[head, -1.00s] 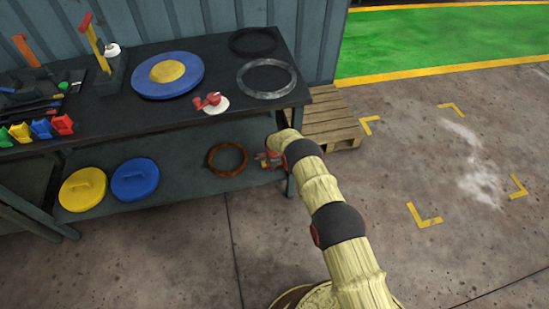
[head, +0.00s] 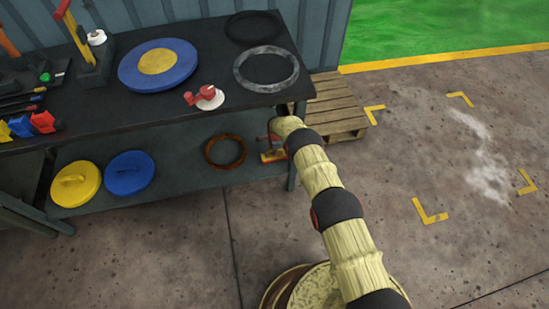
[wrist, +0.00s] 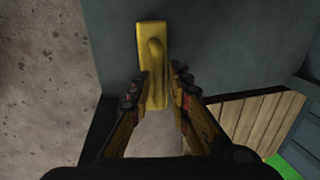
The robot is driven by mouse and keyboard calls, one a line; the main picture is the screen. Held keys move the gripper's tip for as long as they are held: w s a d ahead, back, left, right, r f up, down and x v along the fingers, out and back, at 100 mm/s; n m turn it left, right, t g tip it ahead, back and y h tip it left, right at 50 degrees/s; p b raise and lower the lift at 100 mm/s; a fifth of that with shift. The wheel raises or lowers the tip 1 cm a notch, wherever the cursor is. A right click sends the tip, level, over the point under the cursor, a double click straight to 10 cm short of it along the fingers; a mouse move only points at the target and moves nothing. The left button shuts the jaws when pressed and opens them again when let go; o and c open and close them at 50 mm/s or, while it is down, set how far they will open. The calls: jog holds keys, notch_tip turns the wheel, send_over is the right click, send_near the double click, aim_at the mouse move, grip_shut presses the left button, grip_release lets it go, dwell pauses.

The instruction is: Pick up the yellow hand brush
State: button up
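The yellow hand brush (wrist: 153,38) is a long yellow block with a raised rounded handle, lying on the dark lower shelf (wrist: 225,45) in the wrist view. My gripper (wrist: 160,72) is open, with its two fingers apart. The brush's near end shows between the fingertips, and most of it extends beyond them. I see no clear contact. In the head view, my arm reaches to the right end of the lower shelf (head: 195,180). A small yellow and red patch shows there beside my wrist, where brush and gripper are hard to tell apart.
The bench top (head: 110,115) overhangs the shelf. A table leg (head: 292,175) stands close to my wrist. An orange-brown ring (head: 225,137), a blue lid (head: 129,186) and a yellow lid (head: 62,194) share the shelf. A wooden pallet (head: 335,108) lies at right.

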jog(key=f, duration=0.1)
jog(key=f+b, duration=0.1)
jog(key=shift+w+f, duration=0.2)
jog(key=shift+f, duration=0.15)
jog(key=shift+c, duration=1.3)
grip_shut()
